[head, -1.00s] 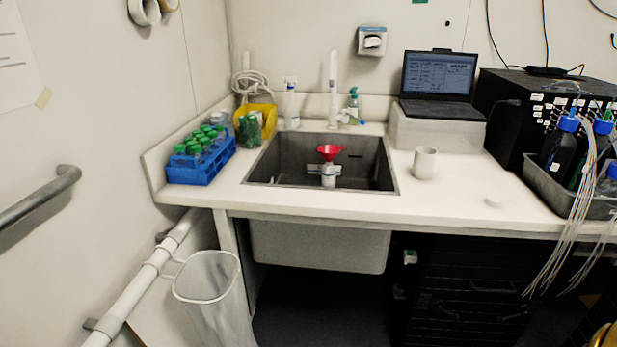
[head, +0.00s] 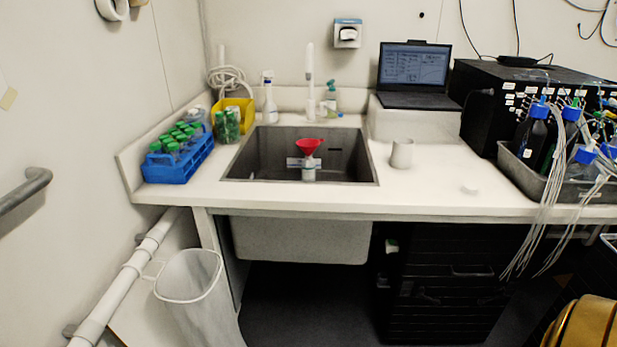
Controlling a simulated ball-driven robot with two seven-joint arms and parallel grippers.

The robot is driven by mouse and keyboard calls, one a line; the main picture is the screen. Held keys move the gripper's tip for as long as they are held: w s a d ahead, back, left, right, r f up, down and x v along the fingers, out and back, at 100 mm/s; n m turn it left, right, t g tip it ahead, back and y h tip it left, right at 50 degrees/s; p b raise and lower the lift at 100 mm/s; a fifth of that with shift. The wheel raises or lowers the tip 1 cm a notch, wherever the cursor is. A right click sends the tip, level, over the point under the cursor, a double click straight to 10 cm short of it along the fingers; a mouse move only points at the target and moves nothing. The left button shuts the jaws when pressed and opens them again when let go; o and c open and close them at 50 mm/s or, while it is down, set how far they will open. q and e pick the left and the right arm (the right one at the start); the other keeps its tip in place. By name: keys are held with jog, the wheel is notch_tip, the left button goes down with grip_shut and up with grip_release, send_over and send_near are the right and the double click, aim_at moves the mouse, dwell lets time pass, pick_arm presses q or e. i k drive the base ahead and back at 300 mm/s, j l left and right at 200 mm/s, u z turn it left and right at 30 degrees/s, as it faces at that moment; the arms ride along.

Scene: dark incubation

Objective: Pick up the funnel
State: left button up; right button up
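The red funnel (head: 309,146) sits in the sink (head: 262,160) in the counter, in the middle of the head view. It appears upright, wide end up, on top of a small white container (head: 308,174) with a light label or bracket around it. The funnel's lower stem is hidden. Neither of my fingertips shows in the view. A gold curved part, seemingly mine, shows at the bottom right corner, and no gripper can be made out on it.
A blue rack (head: 180,163) of green-capped tubes stands left of the sink. A white mug (head: 402,153) stands right of it. A laptop (head: 413,72), a black unit (head: 500,90) and a grey tray (head: 511,168) of bottles are farther right. A bin (head: 190,290) stands below left.

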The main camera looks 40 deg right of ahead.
aim_at(307, 145)
jog(key=z, duration=1.75)
jog(key=i, duration=0.2)
